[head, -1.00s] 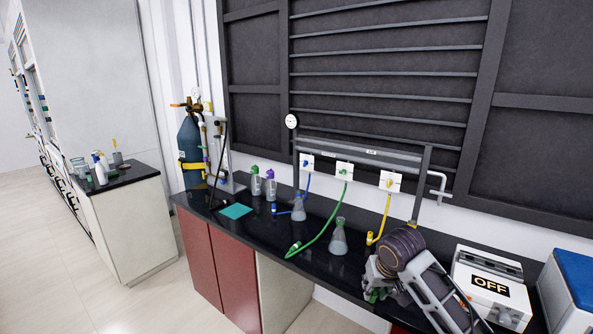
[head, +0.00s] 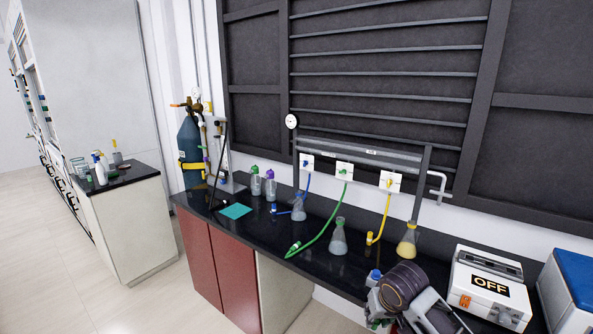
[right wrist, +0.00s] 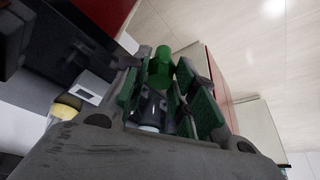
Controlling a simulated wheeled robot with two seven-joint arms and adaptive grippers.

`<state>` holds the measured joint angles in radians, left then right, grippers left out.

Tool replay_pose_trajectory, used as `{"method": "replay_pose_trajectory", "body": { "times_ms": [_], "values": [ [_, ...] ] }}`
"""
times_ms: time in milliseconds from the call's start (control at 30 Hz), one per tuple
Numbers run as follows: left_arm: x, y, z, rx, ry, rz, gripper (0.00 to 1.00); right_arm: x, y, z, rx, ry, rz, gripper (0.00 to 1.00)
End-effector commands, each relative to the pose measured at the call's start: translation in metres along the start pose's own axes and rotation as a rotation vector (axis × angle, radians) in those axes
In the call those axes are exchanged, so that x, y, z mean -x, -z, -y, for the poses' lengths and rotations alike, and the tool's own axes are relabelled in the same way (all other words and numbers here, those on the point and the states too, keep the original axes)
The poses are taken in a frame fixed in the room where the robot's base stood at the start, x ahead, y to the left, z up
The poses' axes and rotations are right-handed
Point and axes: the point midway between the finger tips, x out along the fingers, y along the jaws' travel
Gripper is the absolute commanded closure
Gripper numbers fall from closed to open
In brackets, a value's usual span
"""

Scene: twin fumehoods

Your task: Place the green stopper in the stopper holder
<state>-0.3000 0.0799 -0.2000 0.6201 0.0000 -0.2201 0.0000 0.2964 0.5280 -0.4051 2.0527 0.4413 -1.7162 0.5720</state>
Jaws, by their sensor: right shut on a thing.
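The green stopper (right wrist: 160,66) shows between the fingers of my right gripper (right wrist: 168,92) in the right wrist view, and the gripper is shut on it. In the head view my right gripper (head: 374,314) is low in the picture, near the bench's front edge. Its wrist covers part of it, and only a small patch of green shows there. I cannot make out a stopper holder with certainty in either view. My left gripper is not in view.
On the black bench (head: 310,258) stand a yellow flask (head: 407,243), a clear flask (head: 338,240), a flask with blue tubing (head: 299,209) and bottles (head: 270,188). A blue-topped thing (head: 374,275) is beside my gripper. A white OFF box (head: 488,287) is at right.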

Motion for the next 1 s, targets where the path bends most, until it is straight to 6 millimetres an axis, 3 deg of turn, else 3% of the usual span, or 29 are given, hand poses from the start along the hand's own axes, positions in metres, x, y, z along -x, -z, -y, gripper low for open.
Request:
{"method": "replay_pose_trajectory", "body": {
  "times_ms": [633,1000],
  "values": [
    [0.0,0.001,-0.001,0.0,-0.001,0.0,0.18,0.012,0.023,0.006,0.001,0.002,-0.001,0.96],
    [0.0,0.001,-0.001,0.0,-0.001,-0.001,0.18,0.001,0.002,0.004,0.002,0.0,0.003,0.96]
  ]
}}
